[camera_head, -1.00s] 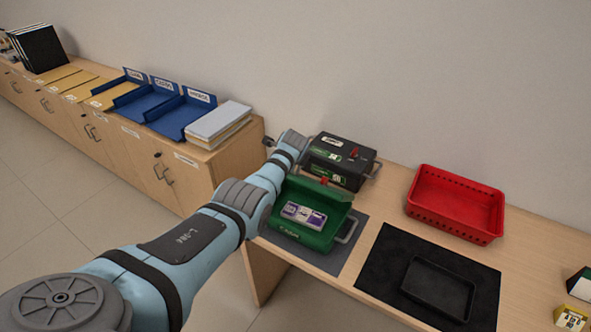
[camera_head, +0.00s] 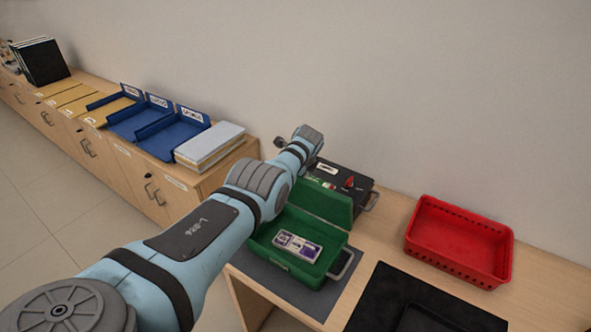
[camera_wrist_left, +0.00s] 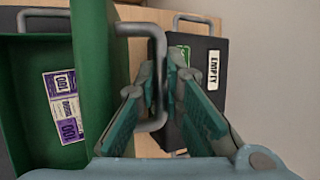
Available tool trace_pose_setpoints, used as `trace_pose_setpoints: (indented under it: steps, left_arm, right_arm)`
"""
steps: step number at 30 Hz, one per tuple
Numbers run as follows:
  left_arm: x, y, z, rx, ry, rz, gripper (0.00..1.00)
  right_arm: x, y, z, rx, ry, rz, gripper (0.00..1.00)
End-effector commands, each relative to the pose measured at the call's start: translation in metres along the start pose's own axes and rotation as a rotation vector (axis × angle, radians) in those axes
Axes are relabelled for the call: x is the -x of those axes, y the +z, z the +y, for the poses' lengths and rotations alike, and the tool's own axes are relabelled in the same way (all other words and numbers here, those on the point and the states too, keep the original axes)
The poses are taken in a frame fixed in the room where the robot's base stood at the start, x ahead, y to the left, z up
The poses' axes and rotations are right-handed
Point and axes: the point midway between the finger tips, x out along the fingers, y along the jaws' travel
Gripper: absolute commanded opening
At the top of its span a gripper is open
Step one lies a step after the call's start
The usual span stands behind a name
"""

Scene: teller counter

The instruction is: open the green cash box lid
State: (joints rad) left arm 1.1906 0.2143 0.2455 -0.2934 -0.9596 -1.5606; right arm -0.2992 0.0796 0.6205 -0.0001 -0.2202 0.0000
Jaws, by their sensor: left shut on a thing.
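The green cash box (camera_head: 283,268) sits on the grey mat, with purple-and-white banknotes (camera_head: 298,246) inside. Its green lid (camera_head: 328,207) stands raised at the back of the box, clear of the opening. In the left wrist view the lid (camera_wrist_left: 98,70) shows edge-on, with a grey bar handle (camera_wrist_left: 157,48) on its outer side. My left gripper (camera_wrist_left: 165,78) has its fingers on either side of this handle and is shut on it. In the head view my left arm hides these fingers. My right gripper is out of view.
A black box (camera_head: 352,185) labelled EMPTY (camera_wrist_left: 213,68) stands close behind the lid. A red basket (camera_head: 458,275) is on the right, and a black mat (camera_head: 375,300) lies at the front. White-topped stacked books (camera_head: 210,145) and blue trays (camera_head: 170,138) are on the left cabinet.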

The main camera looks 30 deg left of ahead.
Motion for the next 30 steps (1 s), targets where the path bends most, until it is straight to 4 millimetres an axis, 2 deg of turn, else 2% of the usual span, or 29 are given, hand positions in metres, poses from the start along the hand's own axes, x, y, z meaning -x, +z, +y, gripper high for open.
trace_pose_setpoints:
  steps: [10,30]
  left_arm:
    - [-0.0049,0.0083,0.0105,0.013,0.018,-0.005,0.00]
    - [-0.0051,0.0069,0.0097,0.008,0.018,-0.005,0.00]
  right_arm:
    - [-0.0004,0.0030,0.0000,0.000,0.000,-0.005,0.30]
    - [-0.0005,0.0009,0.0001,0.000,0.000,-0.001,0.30]
